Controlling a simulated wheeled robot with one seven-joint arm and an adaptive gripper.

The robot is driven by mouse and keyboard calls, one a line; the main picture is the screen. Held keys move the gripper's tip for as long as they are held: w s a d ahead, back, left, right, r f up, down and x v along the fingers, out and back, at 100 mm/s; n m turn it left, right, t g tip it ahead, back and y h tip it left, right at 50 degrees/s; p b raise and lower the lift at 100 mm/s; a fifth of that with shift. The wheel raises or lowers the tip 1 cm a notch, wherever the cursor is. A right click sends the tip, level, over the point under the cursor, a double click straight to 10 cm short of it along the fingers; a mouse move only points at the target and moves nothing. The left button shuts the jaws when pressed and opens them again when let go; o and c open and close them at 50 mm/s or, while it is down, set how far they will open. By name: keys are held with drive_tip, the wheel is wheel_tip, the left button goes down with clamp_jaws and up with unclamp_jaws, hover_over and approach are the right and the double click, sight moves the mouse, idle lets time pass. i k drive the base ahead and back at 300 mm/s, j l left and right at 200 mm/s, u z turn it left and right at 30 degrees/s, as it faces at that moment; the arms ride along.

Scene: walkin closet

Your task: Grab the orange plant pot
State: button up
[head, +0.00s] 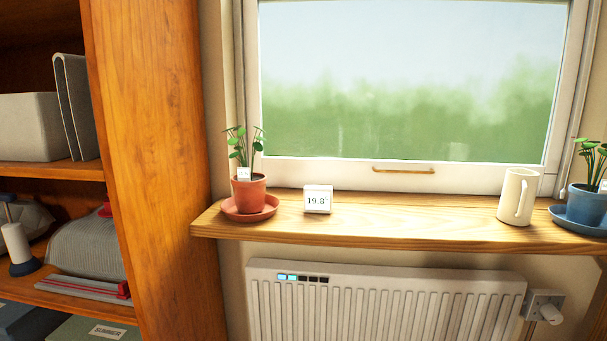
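The orange plant pot (249,194) stands upright on a matching orange saucer (234,212) at the left end of the wooden windowsill. A green leafy plant (245,147) grows from it, and a small white tag (244,174) stands at its rim. My gripper does not show in the head view.
A white mug (518,196) and a blue pot (585,205) stand at the right on the sill (410,214). A wooden shelf unit (150,150) rises at left; a radiator (390,305) is below.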

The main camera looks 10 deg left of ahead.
sight(249, 188)
drive_tip(key=z, duration=0.75)
drive_tip(key=u, duration=1.5)
